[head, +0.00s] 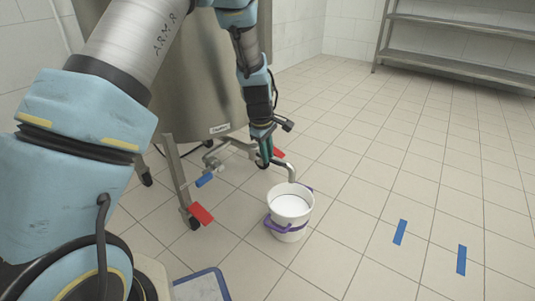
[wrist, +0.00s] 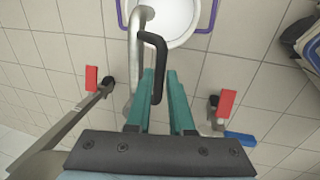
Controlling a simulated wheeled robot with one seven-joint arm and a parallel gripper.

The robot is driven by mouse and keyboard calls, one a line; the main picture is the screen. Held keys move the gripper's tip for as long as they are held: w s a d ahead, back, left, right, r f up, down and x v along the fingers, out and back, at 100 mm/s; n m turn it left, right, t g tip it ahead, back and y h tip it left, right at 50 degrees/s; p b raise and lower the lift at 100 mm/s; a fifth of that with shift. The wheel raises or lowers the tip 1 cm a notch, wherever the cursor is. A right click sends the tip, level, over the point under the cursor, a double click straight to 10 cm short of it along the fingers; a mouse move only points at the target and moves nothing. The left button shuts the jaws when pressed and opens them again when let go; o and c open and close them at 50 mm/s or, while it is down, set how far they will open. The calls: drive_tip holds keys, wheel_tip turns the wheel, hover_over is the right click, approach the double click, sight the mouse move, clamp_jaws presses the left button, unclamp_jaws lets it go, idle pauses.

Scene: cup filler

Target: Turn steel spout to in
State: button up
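The steel spout (head: 290,168) runs out from the tank's pipework, and its bent end is over the white bucket (head: 300,218). In the wrist view the spout (wrist: 136,24) curves over the bucket's rim, with a black bent bar (wrist: 153,41) joined beside it. My gripper (head: 266,163) points down at the spout. The gripper looks open; contact with the bar cannot be told. The fingers partly hide the spout's lower length.
The steel tank (head: 190,95) stands on legs behind my arm. Blue floor strips (head: 400,232) lie right of the bucket.

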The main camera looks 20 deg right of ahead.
clamp_jaws()
idle(1.0)
